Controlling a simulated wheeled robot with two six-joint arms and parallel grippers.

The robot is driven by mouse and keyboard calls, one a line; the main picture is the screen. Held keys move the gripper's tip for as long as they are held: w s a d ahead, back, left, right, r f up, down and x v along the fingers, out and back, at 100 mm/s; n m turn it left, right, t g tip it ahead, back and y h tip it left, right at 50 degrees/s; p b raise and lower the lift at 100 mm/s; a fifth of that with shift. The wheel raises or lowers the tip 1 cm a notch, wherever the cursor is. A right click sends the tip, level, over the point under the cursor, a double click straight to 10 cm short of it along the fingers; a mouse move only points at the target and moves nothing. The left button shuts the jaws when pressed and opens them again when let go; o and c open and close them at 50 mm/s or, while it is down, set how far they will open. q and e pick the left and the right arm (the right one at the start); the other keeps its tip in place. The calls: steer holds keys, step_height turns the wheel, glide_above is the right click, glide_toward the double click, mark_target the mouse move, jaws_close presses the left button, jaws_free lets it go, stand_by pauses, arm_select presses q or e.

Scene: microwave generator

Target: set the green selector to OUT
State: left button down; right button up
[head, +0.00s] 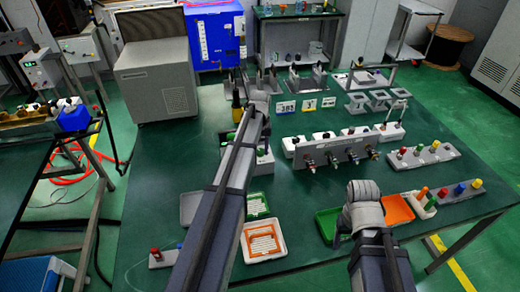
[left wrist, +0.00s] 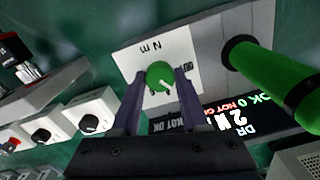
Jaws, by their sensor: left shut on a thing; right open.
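The green selector (left wrist: 158,70) is a round knob on a white plate (left wrist: 126,62), in the left wrist view. A short white line on the knob points toward the lower right. Lettering beside it is partly covered; what looks like OUT is to its right. My left gripper (left wrist: 160,78) is shut on the knob, one dark finger on each side. In the head view my left gripper (head: 257,108) is over the far middle of the table, and the knob cannot be made out there. My right gripper (head: 361,192) is open, above the trays at the front right.
A green cylinder with a black ring (left wrist: 272,76) stands beside the plate, near a lit display (left wrist: 232,118). White boxes with black knobs (left wrist: 88,122) lie to the left. A green tray (head: 326,222) and an orange tray (head: 397,209) flank my right gripper.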

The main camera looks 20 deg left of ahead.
mark_target(260, 151)
arm_select(q)
steer(key=n, duration=0.4)
steer(key=shift+n, duration=0.3)
steer(key=n, duration=0.4)
steer(key=shift+n, duration=0.4)
steer(key=shift+c, duration=2.1)
jaws_free()
steer(key=shift+r, duration=0.1)
step_height(260, 151, up, 8)
steer(key=p, duration=0.8)
steer(key=shift+f, duration=0.2)
